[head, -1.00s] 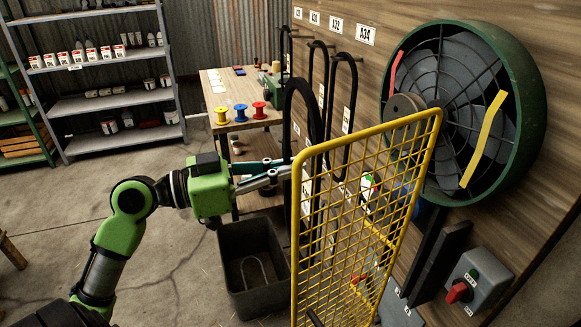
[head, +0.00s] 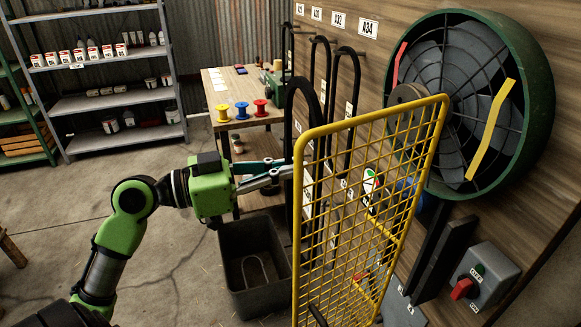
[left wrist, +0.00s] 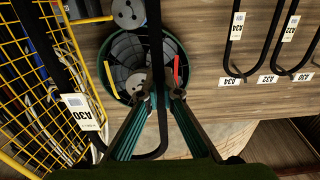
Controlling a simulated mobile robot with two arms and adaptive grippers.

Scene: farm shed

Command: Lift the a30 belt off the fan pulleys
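The a30 belt (head: 293,110) is a black loop with a white tag, which reads A30 in the left wrist view (left wrist: 82,113). It hangs upright beside the yellow guard, apart from the fan. My left gripper (head: 285,172) appears shut on one strand, which runs between its fingertips in the left wrist view (left wrist: 163,94). The fan (head: 540,100) is a green drum on the wall. Its grey pulley (head: 404,94) shows partly above the guard; the left wrist view shows two grey pulley discs (left wrist: 128,13), with no belt visibly around them. My right gripper is not in view.
The open yellow mesh guard (head: 375,118) stands between my left gripper and the fan. Spare belts (head: 357,85) hang on labelled wall pegs. A dark bin (head: 236,285) is on the floor below the gripper. A switch box (head: 490,270) with a red knob is lower right.

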